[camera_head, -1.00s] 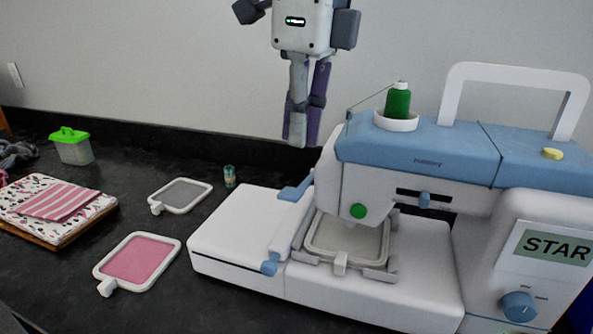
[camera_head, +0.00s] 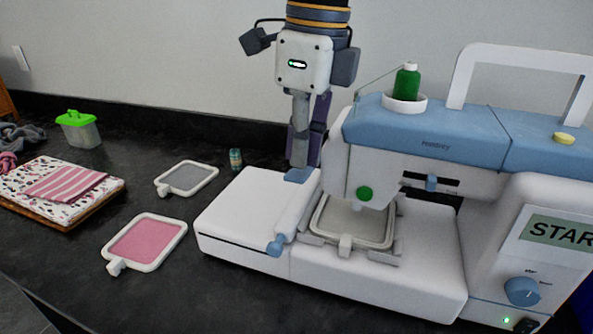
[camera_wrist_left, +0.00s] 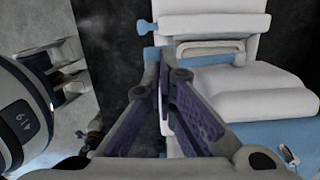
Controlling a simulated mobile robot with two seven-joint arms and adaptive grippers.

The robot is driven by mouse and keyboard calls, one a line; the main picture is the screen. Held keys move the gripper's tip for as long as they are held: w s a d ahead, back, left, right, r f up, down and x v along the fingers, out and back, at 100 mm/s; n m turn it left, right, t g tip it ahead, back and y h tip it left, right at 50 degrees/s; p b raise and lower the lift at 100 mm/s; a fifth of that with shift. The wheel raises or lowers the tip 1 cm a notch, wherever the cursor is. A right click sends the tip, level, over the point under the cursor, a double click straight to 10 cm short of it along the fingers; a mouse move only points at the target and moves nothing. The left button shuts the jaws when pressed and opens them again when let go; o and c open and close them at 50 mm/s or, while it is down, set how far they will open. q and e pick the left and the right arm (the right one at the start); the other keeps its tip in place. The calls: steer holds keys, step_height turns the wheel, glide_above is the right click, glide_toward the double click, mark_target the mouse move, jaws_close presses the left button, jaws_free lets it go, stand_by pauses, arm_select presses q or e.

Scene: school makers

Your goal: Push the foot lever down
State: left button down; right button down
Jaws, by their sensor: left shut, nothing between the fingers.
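The blue foot lever (camera_head: 297,176) sticks out at the back of the white and blue embroidery machine (camera_head: 400,140), behind the hoop holder. My left gripper (camera_head: 300,163) points straight down with its fingers together and empty. Its tips are at the lever in the head view and partly cover it. I cannot tell whether they touch it or hover just above. In the left wrist view the tips (camera_wrist_left: 160,52) also meet a blue piece near the hoop holder. A grey hoop (camera_head: 352,222) sits in the machine under the needle head. My right gripper is not in view.
Left of the machine lie a pink hoop (camera_head: 147,241), a grey hoop (camera_head: 187,178) and a small spool (camera_head: 235,159). Folded fabric (camera_head: 65,186) and a green-lidded box (camera_head: 79,130) are farther left. A green thread cone (camera_head: 406,83) stands on the machine, right of my arm.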

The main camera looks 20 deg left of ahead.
mark_target(303, 174)
arm_select(q)
steer(key=shift+f, duration=0.3)
steer(key=shift+f, duration=2.05)
steer(key=shift+d+r, duration=0.1)
steer(key=d, duration=0.1)
steer(key=d+r, duration=0.1)
steer(key=shift+s+d, duration=0.15)
steer(key=shift+d, duration=0.25)
step_height(303, 174, up, 12)
steer(key=d, duration=0.1)
